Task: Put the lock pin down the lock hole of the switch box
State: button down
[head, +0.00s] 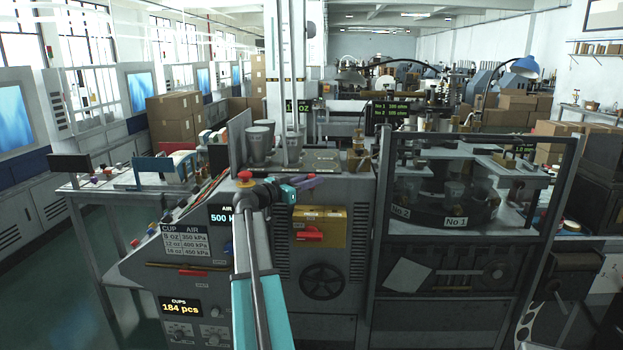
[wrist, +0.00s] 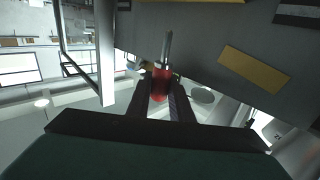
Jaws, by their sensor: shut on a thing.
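My gripper (wrist: 160,92) is shut on the lock pin (wrist: 160,82), which has a red grip and a thin metal shaft pointing away from the fingers. In the head view my gripper (head: 302,184) is in front of the grey machine, just above the yellow switch box (head: 334,222). The lock hole cannot be made out in either view. The pin's shaft appears clear of any surface in the wrist view.
A red stop button (head: 244,176) stands left of my gripper on the machine's top edge. Grey cups (head: 260,143) stand behind it. A glazed guard (head: 460,190) fills the right side. A black handwheel (head: 322,281) is below the switch box.

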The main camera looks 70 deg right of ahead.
aim_at(312, 198)
jog(key=shift+f, duration=1.5)
jog(key=shift+f+b, duration=0.35)
jog(key=shift+b, duration=0.05)
jog(key=shift+f+b, duration=1.45)
jog(key=shift+b, duration=0.7)
jog(key=c, duration=1.5)
grip_release()
jog(key=shift+a, duration=0.15)
jog(key=b+v, duration=0.3)
jog(key=v, duration=1)
jog(key=shift+w+a, duration=0.1)
jog(key=shift+a, duration=0.25)
